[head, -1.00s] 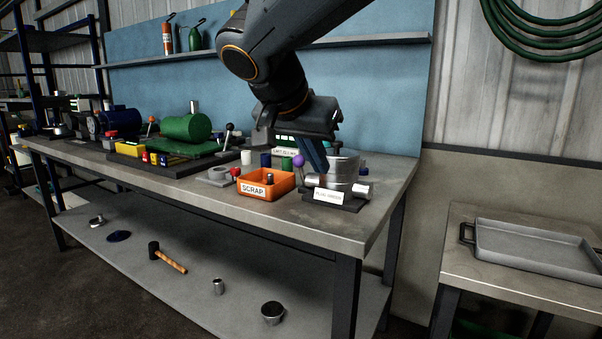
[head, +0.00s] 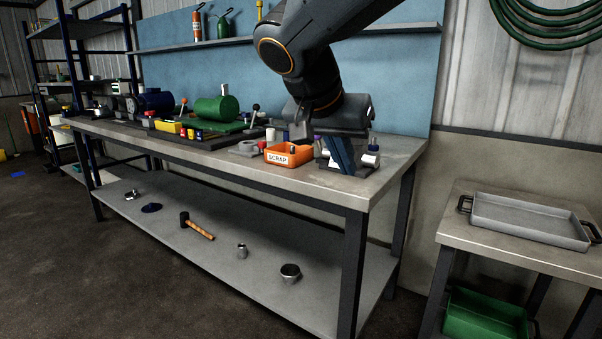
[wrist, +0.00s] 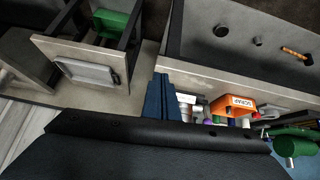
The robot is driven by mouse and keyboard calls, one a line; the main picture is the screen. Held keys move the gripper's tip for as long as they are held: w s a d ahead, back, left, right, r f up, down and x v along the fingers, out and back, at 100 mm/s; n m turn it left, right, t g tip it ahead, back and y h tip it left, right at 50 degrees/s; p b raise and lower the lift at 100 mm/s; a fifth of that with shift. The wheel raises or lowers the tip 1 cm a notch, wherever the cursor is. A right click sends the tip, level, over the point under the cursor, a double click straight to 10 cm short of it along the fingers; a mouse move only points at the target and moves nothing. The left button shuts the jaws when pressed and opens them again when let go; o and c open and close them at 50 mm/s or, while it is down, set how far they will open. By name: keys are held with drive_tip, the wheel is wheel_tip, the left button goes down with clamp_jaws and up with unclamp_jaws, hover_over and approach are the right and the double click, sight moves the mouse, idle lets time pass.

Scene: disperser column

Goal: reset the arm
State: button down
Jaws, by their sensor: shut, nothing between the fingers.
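My gripper (head: 343,155) hangs from the arm over the right end of the workbench (head: 330,191), with its blue fingers pointing down. The fingers are together with nothing between them. In the wrist view the blue fingers (wrist: 163,97) show in front of the bench's right end. In the head view they cover part of the silver cylindrical fixture (head: 369,159) behind them. I cannot tell whether they touch it. The orange SCRAP bin (head: 289,154) stands just left of the fingers and also shows in the wrist view (wrist: 233,106).
A green cylinder machine (head: 216,109) and small coloured parts stand further left on the bench. A hammer (head: 197,226) and metal cups lie on the lower shelf. A grey tray (head: 530,217) sits on the side table at right, a green bin (head: 485,315) below. The floor in front is clear.

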drive_tip(key=s+d+f+n+g+y, duration=0.3)
drive_tip(key=s+f+n, duration=0.1)
drive_tip(key=s+f, duration=0.6)
drive_tip(key=s+d+f+n+g+y, duration=0.2)
drive_tip(key=s+f+n+g, duration=0.1)
drive_tip(key=s+f, duration=0.65)
drive_tip(key=d+r+m+p, duration=0.1)
drive_tip(key=d+r+p, duration=0.4)
drive_tip(key=p, duration=0.8)
drive_tip(key=shift+w+d+h, duration=0.3)
drive_tip(key=shift+w+d, duration=0.1)
drive_tip(key=shift+d, duration=0.25)
drive_tip(key=shift+w+r, duration=0.1)
